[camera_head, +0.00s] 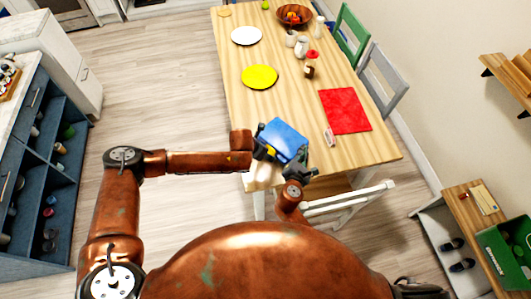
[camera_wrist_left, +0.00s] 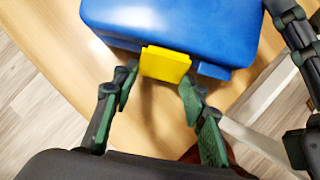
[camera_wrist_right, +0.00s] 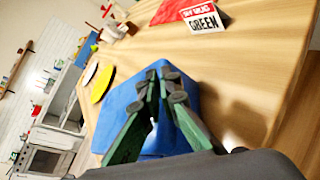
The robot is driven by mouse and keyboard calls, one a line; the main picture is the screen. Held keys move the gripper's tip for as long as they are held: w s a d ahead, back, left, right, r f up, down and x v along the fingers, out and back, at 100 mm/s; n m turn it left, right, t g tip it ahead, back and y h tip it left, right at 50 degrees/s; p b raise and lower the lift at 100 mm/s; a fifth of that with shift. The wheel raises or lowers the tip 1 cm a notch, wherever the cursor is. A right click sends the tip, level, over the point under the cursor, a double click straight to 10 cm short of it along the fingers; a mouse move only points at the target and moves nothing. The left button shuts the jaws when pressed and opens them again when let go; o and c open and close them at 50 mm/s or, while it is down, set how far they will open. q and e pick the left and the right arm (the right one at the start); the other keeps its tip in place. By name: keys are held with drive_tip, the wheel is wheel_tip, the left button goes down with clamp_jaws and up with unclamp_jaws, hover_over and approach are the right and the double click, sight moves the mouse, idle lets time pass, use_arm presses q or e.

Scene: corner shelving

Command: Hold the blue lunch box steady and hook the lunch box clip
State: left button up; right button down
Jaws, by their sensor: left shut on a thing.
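The blue lunch box (camera_head: 284,138) rests at the near left edge of the wooden table. Its yellow clip (camera_wrist_left: 165,64) sticks out from the front side in the left wrist view. My left gripper (camera_wrist_left: 158,79) is at the clip, with a finger on either side of it; the exact contact is hard to see. My right gripper (camera_wrist_right: 163,76) has its fingertips close together against or just over the lunch box, which also shows in the right wrist view (camera_wrist_right: 190,135). I cannot tell whether it pinches the box.
A red mat (camera_head: 345,111) and a small sign (camera_head: 329,137) lie right of the box. A yellow plate (camera_head: 259,77) and a white plate (camera_head: 246,36) lie farther back. A white chair (camera_head: 345,203) stands at the near table edge. The table between plates and box is clear.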

use_arm(q)
drive_tip(key=shift+d+f+t+h, duration=0.15)
drive_tip(key=shift+f+t+h, duration=0.25)
drive_tip(key=shift+t+h, duration=0.4)
drive_tip(key=shift+w+d+t+h, duration=0.1)
drive_tip(key=shift+d+t+h, duration=0.1)
drive_tip(key=shift+t+h, duration=0.3)
drive_tip(key=shift+d, duration=0.1)
drive_tip(key=o, duration=1.2)
drive_tip(key=shift+c, duration=0.2)
drive_tip(key=shift+a+r, duration=0.25)
drive_tip(key=v, duration=1.1)
drive_tip(key=shift+s+a, duration=0.15)
drive_tip(key=shift+s, duration=0.3)
